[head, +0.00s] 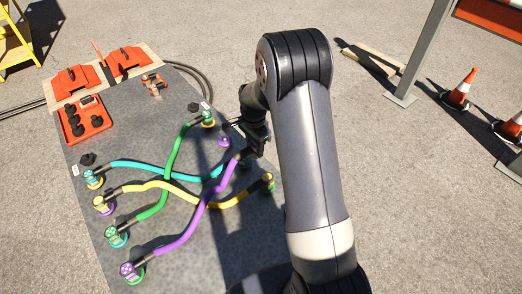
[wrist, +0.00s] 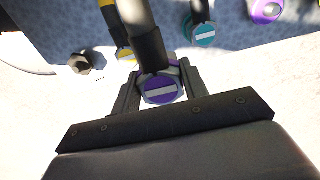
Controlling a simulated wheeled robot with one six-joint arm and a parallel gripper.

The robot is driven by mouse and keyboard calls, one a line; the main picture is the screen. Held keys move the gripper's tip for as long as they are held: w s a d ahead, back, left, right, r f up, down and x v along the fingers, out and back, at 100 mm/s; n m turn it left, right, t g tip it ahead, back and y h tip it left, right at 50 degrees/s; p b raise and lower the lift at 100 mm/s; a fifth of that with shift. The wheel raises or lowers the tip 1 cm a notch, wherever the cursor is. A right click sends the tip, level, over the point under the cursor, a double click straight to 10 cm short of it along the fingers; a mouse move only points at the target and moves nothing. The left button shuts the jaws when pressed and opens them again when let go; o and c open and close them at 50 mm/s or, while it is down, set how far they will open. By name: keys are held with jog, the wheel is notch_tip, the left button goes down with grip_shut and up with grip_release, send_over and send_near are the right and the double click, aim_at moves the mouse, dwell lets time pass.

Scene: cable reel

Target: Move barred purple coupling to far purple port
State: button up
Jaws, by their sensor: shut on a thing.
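The barred purple coupling (wrist: 160,91) has a purple face with a white bar and sits between the fingers of my gripper (wrist: 158,96), which is shut on it. Its dark hose end rises out of the top of the wrist view. In the head view my gripper (head: 254,146) is at the panel's right edge, and the purple hose (head: 203,209) runs from it to the lower left. A purple port (head: 224,142) lies just left of my gripper, with no hose visible on it. A purple ring also shows in the wrist view (wrist: 266,9), top right.
A teal barred coupling (wrist: 203,34) and a yellow one (wrist: 125,54) are close to my gripper. Green (head: 166,176), teal (head: 150,170) and yellow (head: 160,186) hoses cross the grey panel (head: 190,262). A red tray (head: 101,122) sits at the panel's left; cones (head: 461,88) stand far right.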

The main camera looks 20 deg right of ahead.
jog(key=shift+w+a, duration=0.2)
jog(key=shift+w, duration=0.15)
jog(key=w+a+p, duration=0.1)
jog(key=w+a, duration=0.3)
jog(key=w, duration=0.5)
jog(key=w+a+f, duration=0.1)
jog(key=w+a, duration=0.3)
jog(key=w, duration=0.6)
jog(key=shift+w+p, duration=0.2)
jog(key=shift+p, duration=0.15)
jog(key=shift+f, duration=0.1)
jog(key=shift+f+b, duration=2.65)
jog(key=shift+f, duration=0.75)
jog(key=shift+f+b, duration=0.45)
jog(key=shift+b, duration=0.15)
jog(key=shift+f, duration=0.2)
